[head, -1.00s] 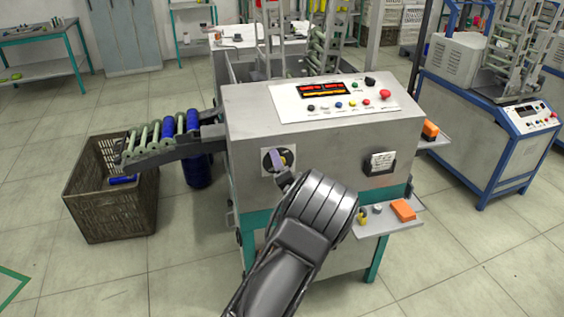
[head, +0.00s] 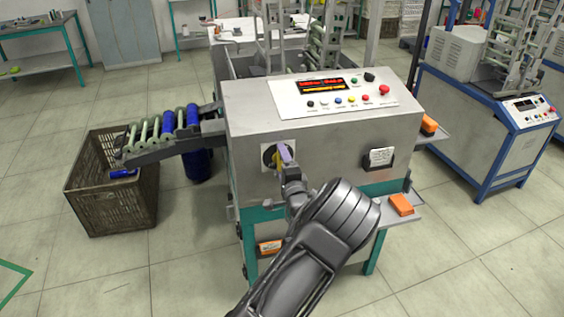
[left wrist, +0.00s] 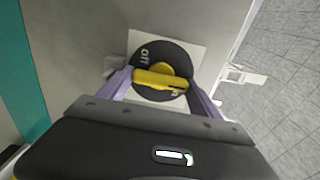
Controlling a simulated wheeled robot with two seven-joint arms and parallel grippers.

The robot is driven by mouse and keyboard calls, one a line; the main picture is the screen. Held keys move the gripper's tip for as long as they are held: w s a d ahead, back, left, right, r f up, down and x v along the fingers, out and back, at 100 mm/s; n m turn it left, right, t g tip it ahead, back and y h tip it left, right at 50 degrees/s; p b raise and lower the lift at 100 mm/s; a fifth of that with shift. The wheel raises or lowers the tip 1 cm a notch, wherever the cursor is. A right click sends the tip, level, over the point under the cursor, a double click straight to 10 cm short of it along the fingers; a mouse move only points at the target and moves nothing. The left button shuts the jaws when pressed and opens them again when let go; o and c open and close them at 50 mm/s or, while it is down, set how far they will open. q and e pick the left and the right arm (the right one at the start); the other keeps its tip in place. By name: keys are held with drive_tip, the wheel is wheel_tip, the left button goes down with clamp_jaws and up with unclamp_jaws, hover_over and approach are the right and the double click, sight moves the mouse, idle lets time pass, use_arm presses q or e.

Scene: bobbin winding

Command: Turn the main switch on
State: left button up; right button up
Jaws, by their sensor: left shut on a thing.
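The main switch is a black round dial (head: 268,158) with a yellow handle (left wrist: 160,79) on a pale square plate on the front of the grey winding machine (head: 320,140). The left wrist view shows an OFF mark on the dial's upper left. The handle lies nearly level there, its right end by a small mark that I cannot read clearly. My left gripper (head: 284,154) is shut on the handle, with a purple finger at each end of it (left wrist: 162,88). In the head view the gripper and fingers hide part of the dial. My right gripper is not in view.
The machine's top panel has a lit red display (head: 322,87), several coloured buttons and a red knob (head: 384,90). A crate (head: 105,195) stands at left under a roller chute (head: 165,140). A side shelf holds an orange block (head: 401,204). Another machine (head: 480,130) stands at right.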

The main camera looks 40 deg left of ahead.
use_arm(q)
drive_tip(key=shift+f, duration=0.1)
drive_tip(key=o, duration=1.4)
drive_tip(key=shift+d, duration=0.1)
